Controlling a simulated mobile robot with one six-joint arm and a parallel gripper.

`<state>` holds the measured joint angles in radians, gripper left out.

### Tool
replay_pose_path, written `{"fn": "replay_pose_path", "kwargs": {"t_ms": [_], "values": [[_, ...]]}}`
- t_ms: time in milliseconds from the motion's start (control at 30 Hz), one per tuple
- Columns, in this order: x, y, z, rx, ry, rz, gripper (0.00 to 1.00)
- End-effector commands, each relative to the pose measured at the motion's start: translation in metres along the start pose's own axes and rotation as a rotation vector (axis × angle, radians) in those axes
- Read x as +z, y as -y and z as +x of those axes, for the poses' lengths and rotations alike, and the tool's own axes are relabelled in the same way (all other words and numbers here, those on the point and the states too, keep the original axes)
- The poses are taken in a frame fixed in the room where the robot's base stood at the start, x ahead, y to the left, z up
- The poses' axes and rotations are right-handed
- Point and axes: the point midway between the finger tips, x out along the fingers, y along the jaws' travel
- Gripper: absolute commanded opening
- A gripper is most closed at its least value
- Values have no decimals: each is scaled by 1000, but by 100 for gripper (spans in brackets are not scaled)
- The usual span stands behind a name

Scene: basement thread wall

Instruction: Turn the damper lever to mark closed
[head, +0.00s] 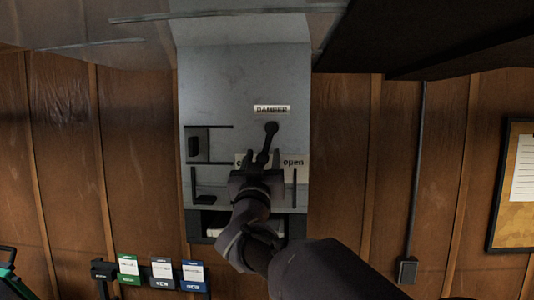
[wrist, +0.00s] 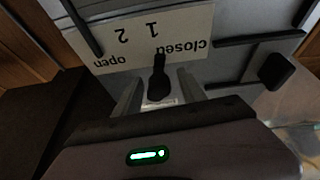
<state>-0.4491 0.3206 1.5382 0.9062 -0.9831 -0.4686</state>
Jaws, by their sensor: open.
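The damper lever (head: 269,133) is a dark bar hanging from a round pivot below the DAMPER label (head: 271,109) on the grey duct. Its lower end tilts slightly left in the head view. The white mark plate (head: 292,162) reads "open" at right; its left part is mostly hidden by my gripper. In the wrist view the plate (wrist: 137,37) appears upside down, with closed, 1, 2 and open. The lever (wrist: 158,80) points near the "closed" word there. My gripper (head: 263,157) is open, its fingers on either side of the lever; contact cannot be told.
Dark rails and a small dark block (head: 194,145) stick out from the duct left of the lever. A dark slot opens below. Overhead ducting hangs above. A cork board (head: 515,185) and a conduit (head: 417,160) are on the wood wall at right; small cards (head: 160,272) are at lower left.

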Motion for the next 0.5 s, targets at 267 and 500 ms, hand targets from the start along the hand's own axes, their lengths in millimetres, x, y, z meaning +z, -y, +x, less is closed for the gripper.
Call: {"fn": "replay_pose_path", "kwargs": {"t_ms": [267,500], "values": [[0,0,0,0,0,0,36],[0,0,0,0,0,0,0]]}}
